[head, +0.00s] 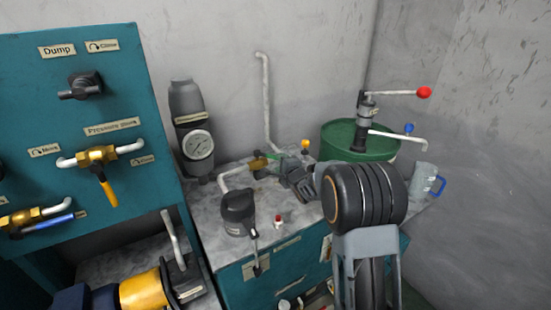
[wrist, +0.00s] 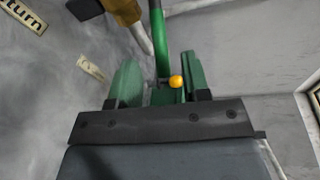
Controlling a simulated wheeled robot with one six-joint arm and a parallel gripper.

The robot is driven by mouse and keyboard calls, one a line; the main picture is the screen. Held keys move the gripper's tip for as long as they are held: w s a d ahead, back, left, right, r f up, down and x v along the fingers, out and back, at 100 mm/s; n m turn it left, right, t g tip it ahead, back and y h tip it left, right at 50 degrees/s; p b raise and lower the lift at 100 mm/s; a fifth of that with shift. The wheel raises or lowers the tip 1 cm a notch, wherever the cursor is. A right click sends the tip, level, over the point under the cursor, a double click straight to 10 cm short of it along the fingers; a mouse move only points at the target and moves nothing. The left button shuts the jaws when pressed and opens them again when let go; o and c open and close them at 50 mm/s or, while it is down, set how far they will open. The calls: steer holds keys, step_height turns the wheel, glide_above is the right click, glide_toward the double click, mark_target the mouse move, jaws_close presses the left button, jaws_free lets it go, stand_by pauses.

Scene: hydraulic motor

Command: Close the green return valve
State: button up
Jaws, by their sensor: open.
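The return valve has a brass body (wrist: 125,10) and a green lever handle (wrist: 158,40). In the wrist view the handle runs down from the top edge into the gap between my fingers. My gripper (wrist: 160,78) is open, with a green finger on each side of the handle's lower end. I cannot tell whether either finger touches it. In the head view the brass valve (head: 258,163) and green handle (head: 273,155) are on the grey bench, just beyond my gripper (head: 286,168). My wrist partly covers this area.
An orange knob (wrist: 176,82) shows near the right finger. A gauge cylinder (head: 188,125) and black lever unit (head: 238,210) stand left on the bench. A green drum (head: 345,145) with a red-knobbed pump is behind right. A teal valve panel (head: 40,130) is far left.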

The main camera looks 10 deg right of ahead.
mark_target(270, 157)
steer(key=shift+x, duration=2.6)
steer(key=shift+c, duration=0.2)
jaws_close()
